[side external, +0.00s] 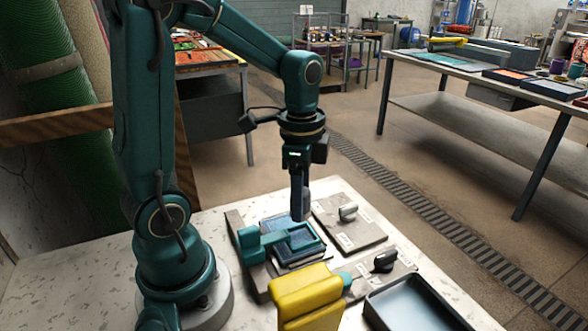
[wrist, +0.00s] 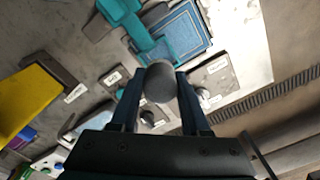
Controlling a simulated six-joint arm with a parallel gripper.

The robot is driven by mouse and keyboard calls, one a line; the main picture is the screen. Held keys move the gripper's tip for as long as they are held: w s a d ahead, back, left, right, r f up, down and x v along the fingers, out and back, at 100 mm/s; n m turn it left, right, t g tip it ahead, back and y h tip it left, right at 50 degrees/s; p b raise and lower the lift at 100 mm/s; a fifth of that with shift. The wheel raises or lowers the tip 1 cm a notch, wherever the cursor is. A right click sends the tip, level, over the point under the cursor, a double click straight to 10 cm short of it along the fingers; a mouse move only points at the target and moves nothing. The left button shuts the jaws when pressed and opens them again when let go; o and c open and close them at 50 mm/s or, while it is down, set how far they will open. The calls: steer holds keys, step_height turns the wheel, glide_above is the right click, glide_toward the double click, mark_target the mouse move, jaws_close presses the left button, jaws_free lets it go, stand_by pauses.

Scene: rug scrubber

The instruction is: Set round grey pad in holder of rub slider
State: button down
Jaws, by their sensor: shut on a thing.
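The round grey pad (wrist: 160,82) is between the two fingertips of my gripper (wrist: 160,92) in the wrist view, held above the board. In the side external view my gripper (side external: 300,208) points down beside the rug's far edge; the pad is hard to make out there. The teal rub slider (side external: 256,243) lies across the blue rug piece (side external: 294,240). The slider also shows at the top of the wrist view (wrist: 124,14), with its end reaching behind the pad. The holder's inside cannot be made out.
A yellow block-like thing (side external: 306,293) stands at the front, beside a dark open tray (side external: 428,318). Labelled grey plates with small parts, one a silvery knob (side external: 348,212), lie right of the rug. Bare pale tabletop (side external: 205,226) shows at the left.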

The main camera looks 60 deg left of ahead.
steer(key=shift+f, duration=2.75)
steer(key=shift+c, duration=1.5)
jaws_free()
steer(key=shift+r, duration=2.6)
